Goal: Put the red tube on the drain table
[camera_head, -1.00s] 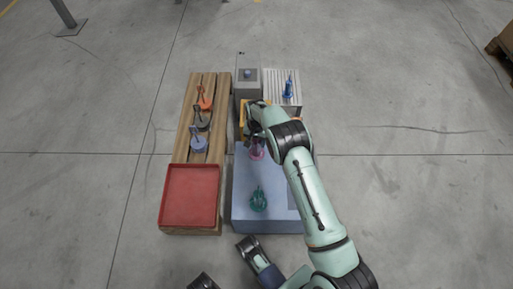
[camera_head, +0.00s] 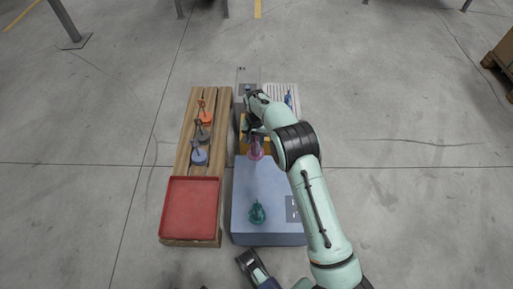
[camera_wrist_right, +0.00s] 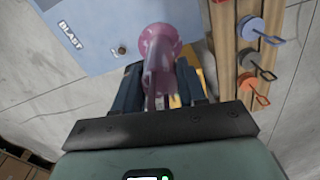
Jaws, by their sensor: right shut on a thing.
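A translucent pink-magenta tube with a wide round flange (camera_head: 256,149) is the thing closest to a red tube. My right gripper (camera_head: 256,136) is shut on it and holds it over the back edge of the blue cabinet. In the right wrist view the tube (camera_wrist_right: 160,55) sits between the two dark fingers (camera_wrist_right: 160,88). The drain table (camera_head: 275,94), a pale ribbed surface, is at the back right, partly hidden by my right arm. A blue tube (camera_head: 288,98) stands on it.
The blue cabinet (camera_head: 245,195) carries a green piece (camera_head: 257,212). A yellow part (camera_head: 243,138) and a grey box (camera_head: 242,77) lie behind it. A wooden rack (camera_head: 222,110) holds orange, grey and blue handled pieces. A red tray (camera_head: 190,208) is at front left.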

